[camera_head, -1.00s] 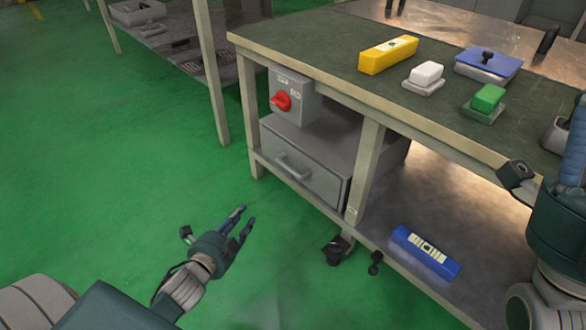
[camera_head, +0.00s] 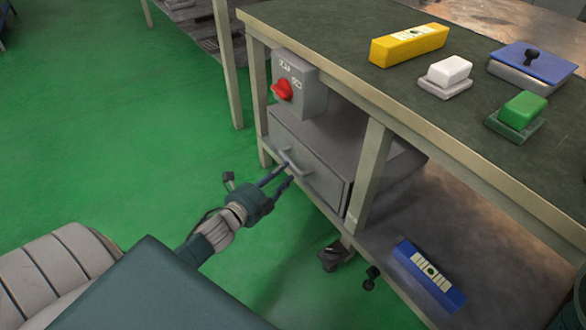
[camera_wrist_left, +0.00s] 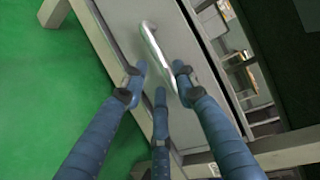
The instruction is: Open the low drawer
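The low drawer (camera_head: 325,185) is a grey metal front in a cabinet under the workbench, and it looks shut. Its pale bar handle (camera_head: 298,163) sits on the front and shows bright in the left wrist view (camera_wrist_left: 152,42). My left gripper (camera_head: 281,174) is at the handle with its blue fingers spread. In the left wrist view the open fingers (camera_wrist_left: 158,70) lie on either side of the handle's near end, with a third finger below. I cannot tell whether any finger touches it.
A grey switch box (camera_head: 312,93) with a red knob (camera_head: 282,90) stands above the drawer. A bench leg (camera_head: 368,178) is right of it. A blue box (camera_head: 428,276) lies on the lower shelf. Green floor (camera_head: 120,130) in front is clear.

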